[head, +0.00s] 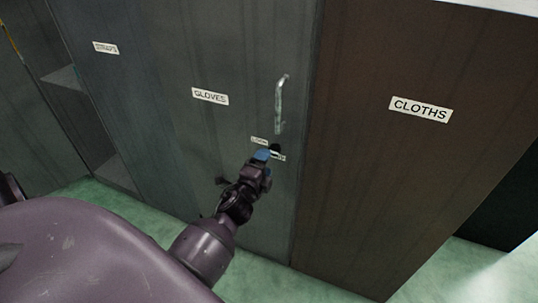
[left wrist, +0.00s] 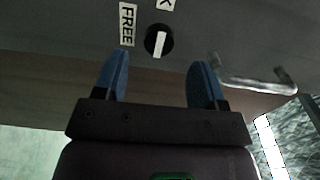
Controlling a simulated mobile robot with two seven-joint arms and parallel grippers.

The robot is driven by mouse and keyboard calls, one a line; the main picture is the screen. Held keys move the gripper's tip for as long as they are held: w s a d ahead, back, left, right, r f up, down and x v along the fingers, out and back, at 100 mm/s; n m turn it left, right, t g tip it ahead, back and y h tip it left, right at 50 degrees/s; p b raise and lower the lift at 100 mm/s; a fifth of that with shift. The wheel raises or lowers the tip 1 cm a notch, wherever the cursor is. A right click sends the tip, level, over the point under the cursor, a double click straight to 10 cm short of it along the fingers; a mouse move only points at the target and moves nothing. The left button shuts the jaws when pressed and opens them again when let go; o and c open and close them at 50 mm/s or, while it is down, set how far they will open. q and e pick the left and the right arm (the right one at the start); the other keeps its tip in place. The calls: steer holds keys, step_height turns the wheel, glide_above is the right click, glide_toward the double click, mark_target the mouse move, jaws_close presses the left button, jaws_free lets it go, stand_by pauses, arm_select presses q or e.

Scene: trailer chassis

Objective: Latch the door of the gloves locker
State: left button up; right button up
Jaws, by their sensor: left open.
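The gloves locker door (head: 225,60) is grey, carries a GLOVES label (head: 210,96) and looks flush with its front. It has an upright metal handle (head: 281,103), also seen in the left wrist view (left wrist: 255,84). Below the handle is a round black knob (left wrist: 159,41) with a white bar, beside a LOCK label (head: 259,140) and a FREE label (left wrist: 127,25). In the left wrist view the bar stands upright, roughly in line with the partly cut-off LOCK label. My left gripper (head: 262,155) is open, its blue fingers (left wrist: 160,82) apart and empty, just short of the knob. My right gripper is out of view.
A brown locker labelled CLOTHS (head: 420,109) stands to the right. A panel labelled SCRAPS (head: 106,48) is to the left, near an open compartment with a shelf (head: 62,77). Green floor (head: 320,287) lies in front.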

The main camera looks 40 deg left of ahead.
arm_select(q)
steer(key=shift+v, duration=2.45)
steer(key=s+d+f+n+g+h, duration=0.1)
steer(key=s+d+f+n+g, duration=0.1)
steer(key=s, duration=0.4)
steer(key=s+d+f+n+g+h, duration=0.2)
steer(key=s+d+f+n, duration=0.1)
steer(key=s+f+n, duration=0.2)
steer(key=s+d+f+n+g+h+p, duration=0.1)
steer(key=s+d+f+n+g, duration=0.1)
steer(key=s+n, duration=0.4)
step_height(320, 180, down, 2)
steer(key=s+d, duration=0.1)
steer(key=s, duration=0.1)
steer(key=shift+s+d+n, duration=0.35)
steer(key=shift+s+n, duration=0.05)
steer(key=shift+f, duration=0.15)
